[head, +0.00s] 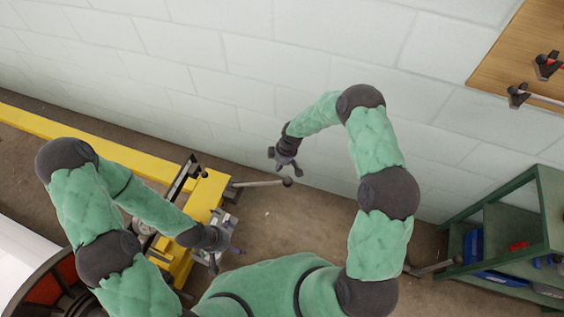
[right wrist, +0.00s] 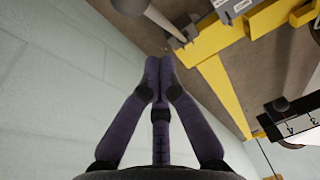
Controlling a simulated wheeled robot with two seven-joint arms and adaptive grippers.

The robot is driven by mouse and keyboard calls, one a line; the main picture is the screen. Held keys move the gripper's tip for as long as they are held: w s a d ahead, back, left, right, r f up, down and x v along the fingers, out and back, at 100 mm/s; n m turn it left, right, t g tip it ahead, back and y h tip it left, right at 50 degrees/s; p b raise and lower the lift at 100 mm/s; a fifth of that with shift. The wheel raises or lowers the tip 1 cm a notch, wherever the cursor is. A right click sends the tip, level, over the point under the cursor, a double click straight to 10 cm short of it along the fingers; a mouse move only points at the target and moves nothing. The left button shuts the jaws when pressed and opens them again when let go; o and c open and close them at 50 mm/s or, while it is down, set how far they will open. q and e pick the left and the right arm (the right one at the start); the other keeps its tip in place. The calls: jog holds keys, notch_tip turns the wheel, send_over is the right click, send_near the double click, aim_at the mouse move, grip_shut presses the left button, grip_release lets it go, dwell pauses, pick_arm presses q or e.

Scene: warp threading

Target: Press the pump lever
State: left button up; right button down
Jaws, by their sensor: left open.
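The pump lever (head: 260,184) is a grey rod with a dark ball at its end, sticking out to the right from a yellow machine (head: 205,196). In the right wrist view the lever (right wrist: 163,21) shows at the top, its ball partly cut off. My right gripper (head: 285,160) is just above the ball in the head view, apparently without touching it. In the right wrist view my right gripper (right wrist: 159,62) has its fingertips together with nothing between them. My left gripper (head: 230,250) is open beside a grey block on the machine; whether it touches is unclear.
A long yellow beam (head: 120,152) runs along the white block wall (head: 300,50). A green shelf (head: 545,205) with blue and red items stands at the right. A wooden board (head: 515,50) with tools hangs upper right. Floor between machine and shelf is mostly clear.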

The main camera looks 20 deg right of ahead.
aim_at(284, 179)
jog(key=f, duration=0.1)
jog(key=s+d+f+b, duration=0.1)
jog(key=f, duration=0.2)
jog(key=shift+s+d+f, duration=0.15)
jog(key=shift+s+f, duration=0.05)
jog(key=shift+f, duration=0.05)
jog(key=shift+s, duration=0.15)
